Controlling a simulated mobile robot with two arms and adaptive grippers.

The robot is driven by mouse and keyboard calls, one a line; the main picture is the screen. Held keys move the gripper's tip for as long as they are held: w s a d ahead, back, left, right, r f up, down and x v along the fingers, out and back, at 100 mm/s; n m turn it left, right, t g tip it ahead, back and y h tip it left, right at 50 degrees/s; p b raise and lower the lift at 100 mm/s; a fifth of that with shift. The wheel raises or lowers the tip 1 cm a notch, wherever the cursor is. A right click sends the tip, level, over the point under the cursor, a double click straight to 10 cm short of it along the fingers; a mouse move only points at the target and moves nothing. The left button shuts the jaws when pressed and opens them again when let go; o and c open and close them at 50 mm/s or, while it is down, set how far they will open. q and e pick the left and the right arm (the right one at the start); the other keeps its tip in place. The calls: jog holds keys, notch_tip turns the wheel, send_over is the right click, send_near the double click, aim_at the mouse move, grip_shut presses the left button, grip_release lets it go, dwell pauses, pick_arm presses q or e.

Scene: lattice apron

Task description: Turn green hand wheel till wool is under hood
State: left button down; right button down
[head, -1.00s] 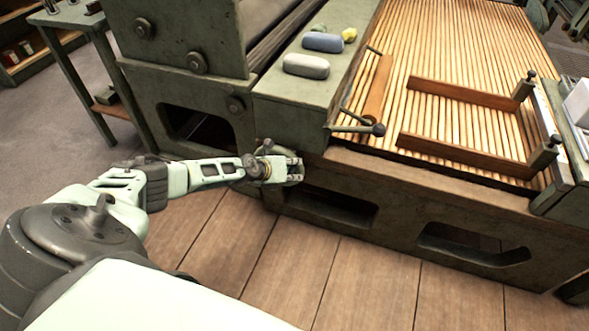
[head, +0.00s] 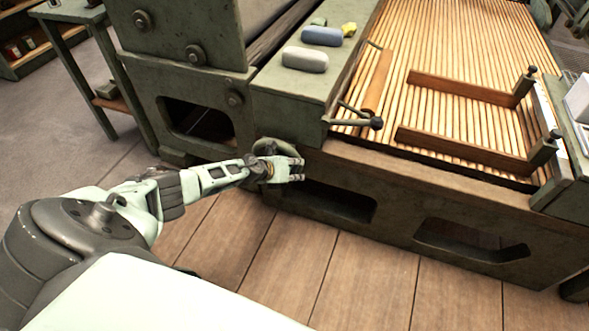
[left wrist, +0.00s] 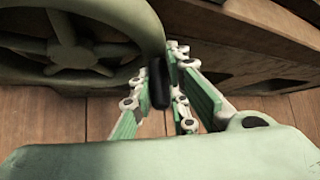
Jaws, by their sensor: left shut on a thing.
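The green hand wheel (head: 284,145) is on the near side of the green machine, below the ledge corner; my left gripper hides part of it. It shows large at the upper left of the left wrist view (left wrist: 74,56), with spokes and a thick rim. My left gripper (head: 298,170) is at the wheel, its fingers shut on the wheel's dark handle (left wrist: 158,85). A grey roll (head: 305,60), a blue roll (head: 322,36) and a small yellow piece (head: 349,29) lie on the ledge; I cannot tell whether they are wool. I cannot make out the hood. My right gripper is out of view.
The slatted lattice (head: 455,50) runs right of the ledge with wooden bars on it. A lever with a dark knob (head: 376,123) sticks out above the wheel's right. The machine's lower side has cut-outs. Plank floor (head: 340,270) in front is clear. A small table (head: 70,15) stands far left.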

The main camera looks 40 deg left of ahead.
pick_arm(q)
jog(key=shift+a+f, duration=0.1)
jog(key=shift+a, duration=0.2)
jog(key=c, duration=1.7)
grip_release()
jog(key=shift+d, duration=0.1)
jog(key=shift+s+r, duration=0.25)
jog(key=shift+r, duration=0.15)
jog(key=v, duration=1.1)
jog(key=shift+s, duration=0.15)
jog(key=shift+d+f, duration=0.1)
jog(key=shift+c, duration=0.2)
